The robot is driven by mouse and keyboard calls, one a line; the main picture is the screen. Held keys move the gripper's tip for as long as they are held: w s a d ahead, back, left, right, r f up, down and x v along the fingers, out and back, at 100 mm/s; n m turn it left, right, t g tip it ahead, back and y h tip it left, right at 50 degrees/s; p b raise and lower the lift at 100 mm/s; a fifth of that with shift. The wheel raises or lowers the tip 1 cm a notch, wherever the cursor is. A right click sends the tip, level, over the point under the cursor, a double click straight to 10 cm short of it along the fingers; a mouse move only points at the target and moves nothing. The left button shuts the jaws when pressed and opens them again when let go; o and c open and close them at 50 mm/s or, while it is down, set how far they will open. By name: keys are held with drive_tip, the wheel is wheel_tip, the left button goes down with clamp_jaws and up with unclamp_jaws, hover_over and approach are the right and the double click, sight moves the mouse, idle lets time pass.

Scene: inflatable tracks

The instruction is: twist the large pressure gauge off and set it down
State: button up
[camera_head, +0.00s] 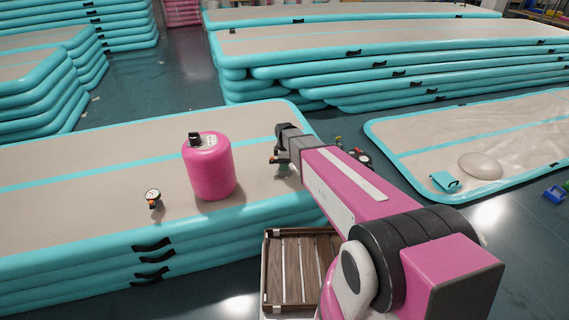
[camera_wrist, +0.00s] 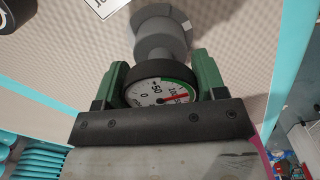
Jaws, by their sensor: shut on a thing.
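My gripper's green jaws (camera_wrist: 162,78) are shut on a pressure gauge (camera_wrist: 155,91) with a black rim, white dial and red needle. The gauge meets a grey fitting (camera_wrist: 160,38) beyond it; whether they are still joined I cannot tell. In the head view my gripper (camera_head: 277,160) is low over the right part of the beige track, right of the pink cylinder, and my arm hides most of the gauge. Another gauge (camera_head: 153,195), with a white face and an orange part, stands on the track left of the cylinder.
The pink cylinder (camera_head: 208,168) stands upright on the stacked teal-edged track (camera_head: 80,215). A wooden slatted crate (camera_head: 283,270) stands in front of the stack. Small gauge-like items (camera_head: 360,156) lie partly behind my arm. The track's left part is clear.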

drive_tip(key=m, duration=0.4)
drive_tip(key=shift+m, duration=0.6)
drive_tip(key=shift+m, duration=2.6)
